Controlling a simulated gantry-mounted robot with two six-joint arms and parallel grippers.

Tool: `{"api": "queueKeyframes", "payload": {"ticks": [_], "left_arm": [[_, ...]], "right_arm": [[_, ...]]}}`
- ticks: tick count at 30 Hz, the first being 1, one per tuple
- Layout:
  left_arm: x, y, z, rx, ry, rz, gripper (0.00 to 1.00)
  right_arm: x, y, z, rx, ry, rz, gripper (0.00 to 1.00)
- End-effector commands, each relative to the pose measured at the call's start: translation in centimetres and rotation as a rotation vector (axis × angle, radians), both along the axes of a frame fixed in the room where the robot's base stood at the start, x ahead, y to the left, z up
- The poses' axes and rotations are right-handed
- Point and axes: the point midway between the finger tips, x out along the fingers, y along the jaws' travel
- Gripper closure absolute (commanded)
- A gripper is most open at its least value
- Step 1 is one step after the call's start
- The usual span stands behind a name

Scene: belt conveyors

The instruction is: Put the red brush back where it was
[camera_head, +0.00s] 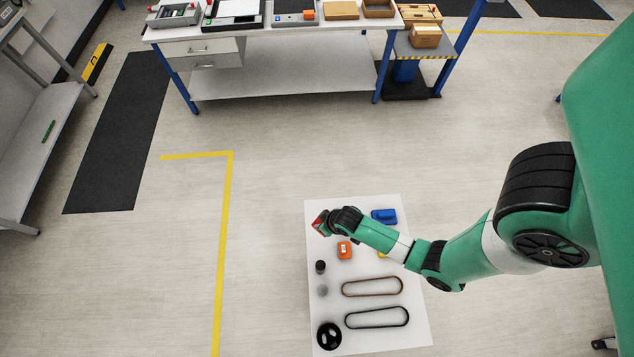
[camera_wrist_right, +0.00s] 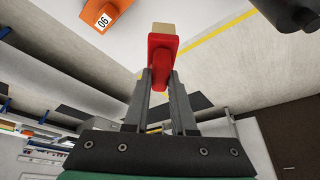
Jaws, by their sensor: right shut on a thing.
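The red brush (camera_wrist_right: 162,48) is clamped between the two fingers of my right gripper (camera_wrist_right: 160,82) in the right wrist view. Its pale tan end points away from the gripper. In the head view the right gripper (camera_head: 327,221) is over the upper left part of the white board (camera_head: 408,335), and a small bit of the red brush (camera_head: 318,223) shows at its tip. Most of the brush is hidden there by the gripper. I cannot tell its height above the board. My left gripper is not in view.
The board holds an orange block (camera_head: 344,252), a blue part (camera_head: 384,216), a partly hidden yellow part (camera_head: 382,254), a black cylinder (camera_head: 320,267), a grey disc (camera_head: 322,291), a brown belt (camera_head: 372,279), a black belt (camera_head: 377,310) and a black pulley (camera_head: 329,344). A workbench (camera_head: 285,84) stands behind.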

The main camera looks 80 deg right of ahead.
Motion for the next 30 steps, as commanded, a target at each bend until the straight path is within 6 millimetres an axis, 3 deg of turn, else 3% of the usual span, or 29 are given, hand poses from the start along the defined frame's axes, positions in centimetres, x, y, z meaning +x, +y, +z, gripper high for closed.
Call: {"api": "queueKeyframes", "payload": {"ticks": [1,8,15,26,27,30], "left_arm": [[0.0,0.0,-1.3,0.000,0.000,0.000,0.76],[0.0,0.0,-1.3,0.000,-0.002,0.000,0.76],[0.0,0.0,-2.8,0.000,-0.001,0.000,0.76],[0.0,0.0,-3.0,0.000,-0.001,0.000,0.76],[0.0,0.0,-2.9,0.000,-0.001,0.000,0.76],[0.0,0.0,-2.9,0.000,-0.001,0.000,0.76]], "right_arm": [[0.6,-0.4,-1.3,-0.001,-0.002,-0.001,1.00],[1.3,-0.7,-1.8,0.000,0.000,-0.001,1.00],[1.7,-0.9,-5.2,0.000,0.001,0.000,1.00],[1.7,-0.9,-5.6,0.000,-0.001,0.000,1.00],[1.7,-0.9,-5.6,0.000,-0.001,0.000,0.72],[1.7,-0.9,-5.5,0.000,-0.001,-0.001,0.54]]}}
